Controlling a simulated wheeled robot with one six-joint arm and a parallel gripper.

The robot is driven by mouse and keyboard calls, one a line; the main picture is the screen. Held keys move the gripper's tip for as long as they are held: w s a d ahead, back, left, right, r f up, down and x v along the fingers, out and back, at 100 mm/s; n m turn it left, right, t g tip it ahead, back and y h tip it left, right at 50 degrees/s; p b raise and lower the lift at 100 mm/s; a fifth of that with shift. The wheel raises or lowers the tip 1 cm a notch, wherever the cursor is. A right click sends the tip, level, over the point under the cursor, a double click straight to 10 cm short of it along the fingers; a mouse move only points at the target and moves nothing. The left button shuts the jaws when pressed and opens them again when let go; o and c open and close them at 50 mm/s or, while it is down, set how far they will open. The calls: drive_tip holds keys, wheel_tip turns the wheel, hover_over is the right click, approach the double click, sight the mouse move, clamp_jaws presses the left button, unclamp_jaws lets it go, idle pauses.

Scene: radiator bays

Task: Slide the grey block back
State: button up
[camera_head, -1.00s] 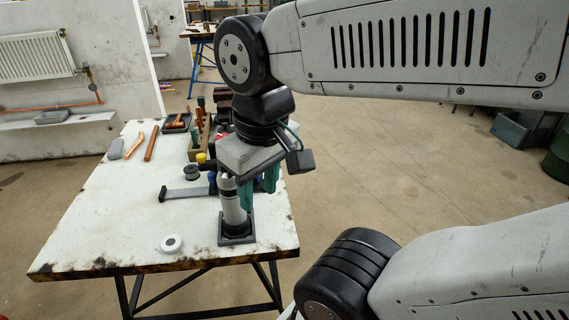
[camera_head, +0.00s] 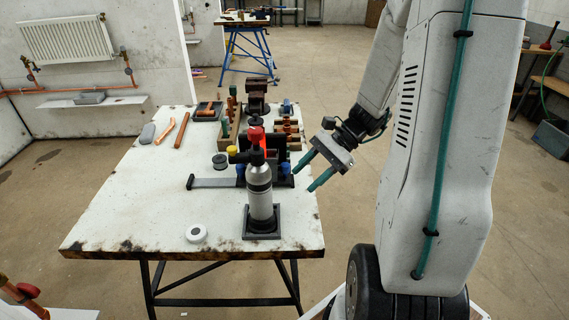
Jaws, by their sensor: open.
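A flat grey block (camera_head: 90,98) lies on the white ledge (camera_head: 120,100) below the radiator at the left. A second grey, rounded block (camera_head: 147,132) lies on the left rear of the white worktable (camera_head: 150,205); I cannot tell from the picture which of the two the task names. My gripper (camera_head: 303,180) is open and empty, with its two teal fingers apart. It hangs by the table's right edge, pointing left and down, far from both grey blocks.
A blowtorch (camera_head: 260,193) stands upright in a dark square base near the front right. Behind it are a grey flat bar (camera_head: 215,183), a dark spool (camera_head: 220,161), a tool crate and a vise (camera_head: 256,92). A white tape roll (camera_head: 196,233) lies in front. The left tabletop is mostly clear.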

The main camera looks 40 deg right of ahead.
drive_tip(key=w+d+f+m+t, duration=0.1)
drive_tip(key=w+d+m+t, duration=0.1)
drive_tip(key=d+m, duration=0.1)
drive_tip(key=w+d+f+m+t, duration=0.2)
drive_tip(key=w+d+m, duration=0.1)
drive_tip(key=w+d+f+m+t, duration=0.2)
drive_tip(key=w+d+m+t, duration=0.1)
drive_tip(key=shift+m, duration=0.3)
drive_tip(key=x, duration=0.6)
drive_tip(key=shift+w+a, duration=0.2)
drive_tip(key=shift+w, duration=0.15)
drive_tip(key=shift+w+a+f, duration=0.25)
drive_tip(key=shift+w+a, duration=0.05)
clamp_jaws()
